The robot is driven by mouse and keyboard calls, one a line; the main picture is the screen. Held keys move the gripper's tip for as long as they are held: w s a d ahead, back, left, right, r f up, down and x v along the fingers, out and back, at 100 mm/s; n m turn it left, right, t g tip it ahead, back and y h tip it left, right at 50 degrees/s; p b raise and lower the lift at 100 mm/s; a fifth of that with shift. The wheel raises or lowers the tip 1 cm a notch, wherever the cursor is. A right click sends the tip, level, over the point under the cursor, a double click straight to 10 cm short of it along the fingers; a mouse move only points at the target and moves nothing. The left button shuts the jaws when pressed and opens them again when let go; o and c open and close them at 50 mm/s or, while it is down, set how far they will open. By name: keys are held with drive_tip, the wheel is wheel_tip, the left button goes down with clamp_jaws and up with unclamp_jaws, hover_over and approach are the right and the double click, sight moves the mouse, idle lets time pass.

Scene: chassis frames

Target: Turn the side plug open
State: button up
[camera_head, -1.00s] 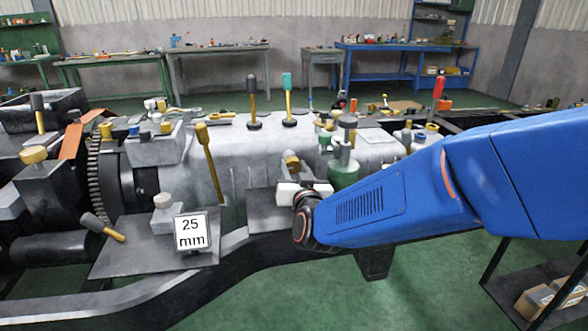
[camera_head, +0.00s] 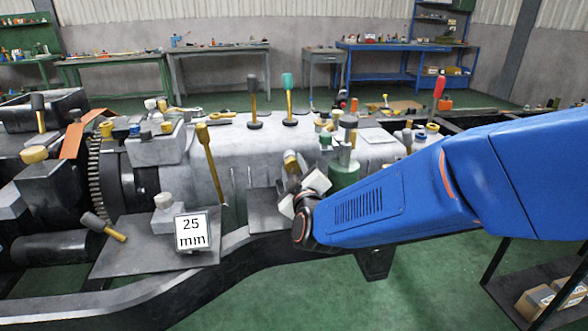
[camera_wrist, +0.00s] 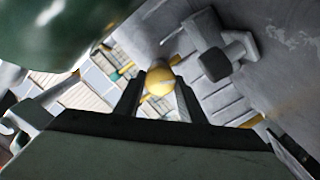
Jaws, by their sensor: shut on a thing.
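The side plug (camera_head: 291,162) is a small brass-yellow piece on the near side of the grey housing (camera_head: 245,150). My gripper (camera_head: 302,190) is at it, its pale fingers tilted, one up to the right and one down to the left. In the wrist view the rounded yellow end of the plug (camera_wrist: 159,82) sits between the two dark fingers of my gripper (camera_wrist: 157,95), which is shut on it. My fingers and wrist hide part of the plug in the head view, so how far it is turned cannot be told.
A green cylindrical part (camera_head: 344,172) stands just right of my gripper and fills the upper left of the wrist view. A "25 mm" sign (camera_head: 193,232) stands on a grey plate at left. A yellow-headed lever (camera_head: 208,160) leans left of the plug. Green floor lies open in front.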

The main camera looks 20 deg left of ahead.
drive_tip(key=n, duration=0.4)
drive_tip(key=shift+f+n, duration=0.1)
drive_tip(key=shift+n, duration=0.3)
idle(0.4)
drive_tip(key=o, duration=1)
drive_tip(key=shift+o, duration=0.2)
drive_tip(key=shift+s, duration=0.1)
drive_tip(key=v, duration=1.7)
drive_tip(key=shift+s, duration=0.15)
